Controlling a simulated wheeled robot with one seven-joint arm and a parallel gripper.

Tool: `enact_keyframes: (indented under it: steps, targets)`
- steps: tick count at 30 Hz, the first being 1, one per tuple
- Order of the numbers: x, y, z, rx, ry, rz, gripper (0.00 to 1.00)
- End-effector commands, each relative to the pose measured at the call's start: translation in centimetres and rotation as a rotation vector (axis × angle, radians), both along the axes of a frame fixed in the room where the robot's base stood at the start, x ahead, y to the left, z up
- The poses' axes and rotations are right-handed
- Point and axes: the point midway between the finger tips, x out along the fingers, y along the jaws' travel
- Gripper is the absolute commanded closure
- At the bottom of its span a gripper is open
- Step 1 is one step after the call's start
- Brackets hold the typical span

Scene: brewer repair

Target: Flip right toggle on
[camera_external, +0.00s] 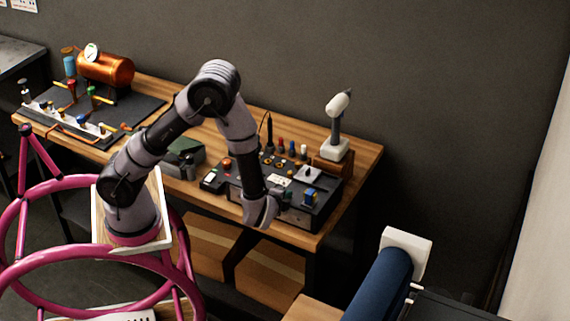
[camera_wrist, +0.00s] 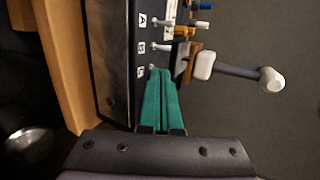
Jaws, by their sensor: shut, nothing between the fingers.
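A black control box (camera_external: 318,213) stands on the wooden bench, and its dark panel also shows in the wrist view (camera_wrist: 118,60). A row of small metal toggles with white labels runs along the panel in the wrist view. The first toggle (camera_wrist: 157,22) and middle toggle (camera_wrist: 160,47) are clear of my fingers. The label at the right end of the row (camera_wrist: 141,71) is beside my fingertips; the right toggle there is mostly hidden by them. My gripper (camera_wrist: 160,71) has green fingers, shut together and empty. In the external view my gripper (camera_external: 284,198) is at the box's front edge.
A white lamp-like stand (camera_external: 335,148) is behind the box, also in the wrist view (camera_wrist: 205,66). Several coloured plugs (camera_external: 292,147) stand along the box's back. A copper boiler (camera_external: 105,66) is at the bench's far left. A blue cylinder (camera_external: 380,283) is in the right foreground.

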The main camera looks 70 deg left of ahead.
Motion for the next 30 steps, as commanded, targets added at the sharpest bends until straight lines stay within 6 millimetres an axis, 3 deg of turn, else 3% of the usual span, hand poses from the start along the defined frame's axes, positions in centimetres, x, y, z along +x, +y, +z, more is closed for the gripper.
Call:
enact_keyframes:
  steps: [30]
  targets:
    - [0.40, 0.40, 0.60, -0.179, 0.179, 0.000, 1.00]
